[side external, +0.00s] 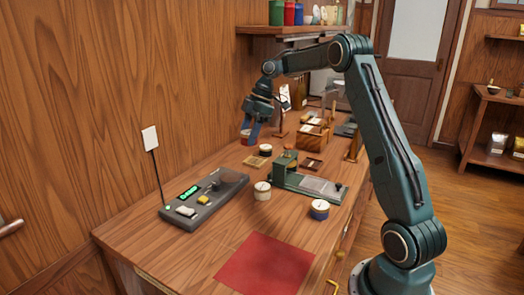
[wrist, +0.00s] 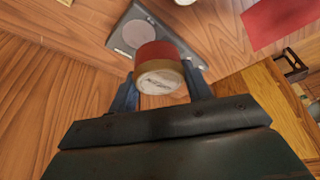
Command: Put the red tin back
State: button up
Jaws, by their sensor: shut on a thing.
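My gripper (wrist: 160,84) is shut on the red tin (wrist: 158,50), with one blue finger on each side of it. The tin has a red band and a pale end with small dark writing facing the wrist camera. In the side external view my gripper (side external: 251,129) holds the tin (side external: 246,134) above the back left of the table, near the wooden wall. The tin is small there and partly covered by the fingers. It appears clear of the tabletop.
A grey scale (side external: 205,201) with a green display stands at the left. A red mat (side external: 266,265) lies at the front. Wooden boxes (side external: 311,136) stand behind.

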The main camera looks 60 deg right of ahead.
jog(key=s+a+r, duration=0.1)
jog(key=s+r, duration=0.1)
jog(key=s, duration=0.6)
jog(key=s+a+r, duration=0.1)
jog(key=s+r, duration=0.1)
jog(key=s, duration=0.6)
jog(key=shift+f, duration=0.1)
notch_tip(320, 180, down, 16)
jog(key=shift+w+d+r, duration=0.1)
jog(key=shift+r, duration=0.05)
jog(key=shift+f, duration=2.1)
jog(key=shift+f, duration=0.1)
jog(key=o, duration=1.1)
jog(key=shift+c, duration=0.2)
